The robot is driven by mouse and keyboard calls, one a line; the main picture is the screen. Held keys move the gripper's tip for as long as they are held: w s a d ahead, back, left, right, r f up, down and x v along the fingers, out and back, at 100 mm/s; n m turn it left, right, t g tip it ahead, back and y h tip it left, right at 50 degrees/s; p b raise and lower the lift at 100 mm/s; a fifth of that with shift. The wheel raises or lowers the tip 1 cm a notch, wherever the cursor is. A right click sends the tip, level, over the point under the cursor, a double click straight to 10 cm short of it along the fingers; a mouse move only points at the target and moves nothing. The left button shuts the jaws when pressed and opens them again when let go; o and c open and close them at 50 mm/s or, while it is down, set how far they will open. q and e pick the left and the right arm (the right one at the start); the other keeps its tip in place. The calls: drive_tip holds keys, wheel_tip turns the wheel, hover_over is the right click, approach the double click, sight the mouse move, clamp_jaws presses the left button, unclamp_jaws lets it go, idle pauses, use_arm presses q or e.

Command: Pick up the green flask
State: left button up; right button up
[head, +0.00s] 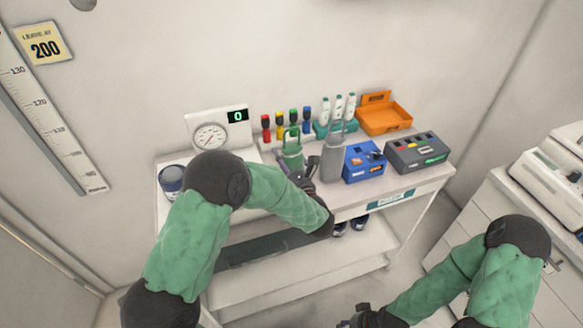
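The green flask (291,157) stands upright on the top of a white cart, with a loop handle on its lid. My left gripper (306,176) is low at the flask's front right side, close to it. Its fingers are small and partly hidden by my own arm, so I cannot tell whether they touch the flask or how far they are open. My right gripper (358,318) is at the bottom edge, below and away from the cart, and is partly cut off by the frame.
A grey bottle with a straw (332,160) stands just right of the flask. A blue box (363,162), a grey box (418,153) and an orange bin (384,119) lie further right. Several coloured small bottles (280,127) stand behind. A dial scale (209,138) is left.

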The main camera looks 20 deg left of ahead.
use_arm(q)
drive_tip(key=shift+s+d+r, duration=0.1)
drive_tip(key=shift+s, duration=0.1)
drive_tip(key=shift+c, duration=0.3)
drive_tip(key=c, duration=0.9)
drive_tip(key=shift+c, duration=0.2)
